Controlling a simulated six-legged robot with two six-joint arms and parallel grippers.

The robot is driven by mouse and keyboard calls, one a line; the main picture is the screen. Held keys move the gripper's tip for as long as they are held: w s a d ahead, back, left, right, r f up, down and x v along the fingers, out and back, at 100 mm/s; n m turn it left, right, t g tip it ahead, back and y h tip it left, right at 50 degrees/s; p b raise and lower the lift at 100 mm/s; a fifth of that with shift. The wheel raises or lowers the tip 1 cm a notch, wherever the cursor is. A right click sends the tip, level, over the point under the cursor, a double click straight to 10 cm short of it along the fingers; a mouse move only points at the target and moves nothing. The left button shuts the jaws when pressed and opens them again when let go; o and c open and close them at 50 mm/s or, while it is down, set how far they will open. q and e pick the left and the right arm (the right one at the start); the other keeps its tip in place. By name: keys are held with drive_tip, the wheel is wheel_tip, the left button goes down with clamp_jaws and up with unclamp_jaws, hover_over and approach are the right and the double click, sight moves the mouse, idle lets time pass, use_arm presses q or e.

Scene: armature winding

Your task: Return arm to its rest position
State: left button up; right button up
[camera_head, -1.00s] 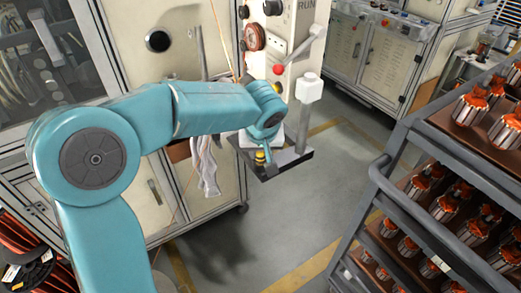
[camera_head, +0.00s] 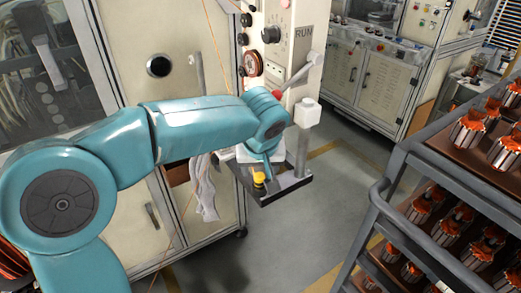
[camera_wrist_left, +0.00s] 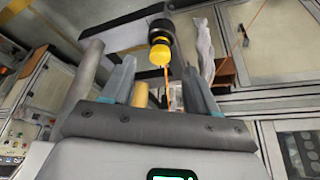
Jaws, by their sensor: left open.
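My left arm comes in from the left and reaches a grey ledge (camera_head: 290,188) on the front of the winding machine. My left gripper (camera_head: 266,166) points down over the ledge and shows only partly there. In the left wrist view its two fingers (camera_wrist_left: 158,72) stand apart with nothing gripped between them. A yellow knob (camera_head: 258,180) on a dark base is by the gripper. It shows beyond the fingertips in the left wrist view (camera_wrist_left: 160,54), apart from them. My right gripper is not in view.
A dark rack (camera_head: 400,158) with orange-wound armatures (camera_head: 425,205) stands at the right. The machine's control column (camera_head: 300,45) carries a red-knobbed lever. A white cloth (camera_head: 205,190) hangs on the cabinet left of the ledge. Grey floor (camera_head: 320,215) is clear between ledge and rack.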

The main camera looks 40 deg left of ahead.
use_arm(q)
drive_tip(key=v, duration=1.2)
drive_tip(key=w+d+f+m+g+h, duration=0.1)
drive_tip(key=d+f+m+h, duration=0.3)
drive_tip(key=f, duration=1.1)
drive_tip(key=w+d+f+m+g+h, duration=0.1)
drive_tip(key=d+f, duration=0.5)
drive_tip(key=f, duration=0.8)
drive_tip(key=s+d+f+h, duration=0.1)
drive_tip(key=s+d+f, duration=0.1)
drive_tip(key=s+f, duration=0.6)
drive_tip(key=s+d+f+g, duration=0.1)
drive_tip(key=s+d+f, duration=0.1)
drive_tip(key=s+f, duration=0.7)
wheel_tip(320, 180, down, 3)
drive_tip(key=shift+s+d+f+m+h, duration=0.25)
drive_tip(key=shift+s+m+h, duration=0.05)
drive_tip(key=shift+h, duration=0.1)
drive_tip(key=shift+w, duration=0.1)
